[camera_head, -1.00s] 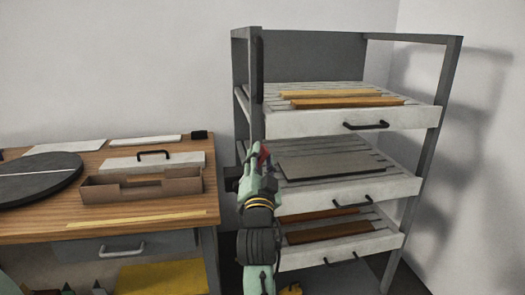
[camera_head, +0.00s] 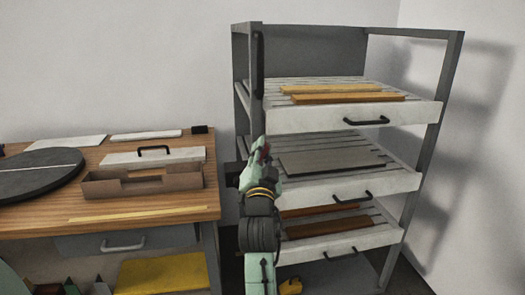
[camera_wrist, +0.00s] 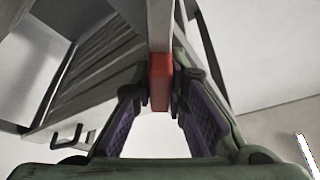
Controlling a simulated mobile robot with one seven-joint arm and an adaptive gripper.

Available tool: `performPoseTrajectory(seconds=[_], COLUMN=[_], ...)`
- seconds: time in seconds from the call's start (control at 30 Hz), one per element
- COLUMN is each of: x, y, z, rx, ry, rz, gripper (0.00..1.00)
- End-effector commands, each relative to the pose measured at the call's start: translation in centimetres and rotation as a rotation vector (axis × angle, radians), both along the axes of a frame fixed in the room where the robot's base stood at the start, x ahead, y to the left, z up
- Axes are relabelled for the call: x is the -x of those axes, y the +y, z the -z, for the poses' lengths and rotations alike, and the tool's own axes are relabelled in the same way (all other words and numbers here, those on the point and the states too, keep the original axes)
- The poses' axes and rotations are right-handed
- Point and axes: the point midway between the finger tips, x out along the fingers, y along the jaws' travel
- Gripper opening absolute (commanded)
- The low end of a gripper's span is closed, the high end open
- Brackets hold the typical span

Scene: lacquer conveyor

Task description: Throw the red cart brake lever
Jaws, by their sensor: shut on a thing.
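The red brake lever (camera_wrist: 161,72) shows in the wrist view as a red block on a grey upright, between my two fingers. My gripper (camera_wrist: 161,98) is shut on it, with a purple-padded finger on each side. In the head view my pale green gripper (camera_head: 256,166) is at the front left post of the grey shelf cart (camera_head: 452,85). Only a small red bit of the lever (camera_head: 266,151) shows there, past the fingers. The lever's lower part is hidden by my gripper.
The cart's slatted drawers (camera_head: 372,112) hold wooden strips and a grey board (camera_head: 325,161). To the left stands a wooden table (camera_head: 50,228) with a brown tray (camera_head: 140,187) and a dark round disc (camera_head: 38,177). A wall is close on the right.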

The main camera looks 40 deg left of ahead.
Motion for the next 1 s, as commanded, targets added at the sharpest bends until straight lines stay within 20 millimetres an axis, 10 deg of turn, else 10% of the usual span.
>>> performPoseTrajectory(seconds=[1.0], x=[0.98], y=[0.81], z=[-0.79], rx=[0.091], ry=[-0.106], rz=[0.001], gripper=[0.00])
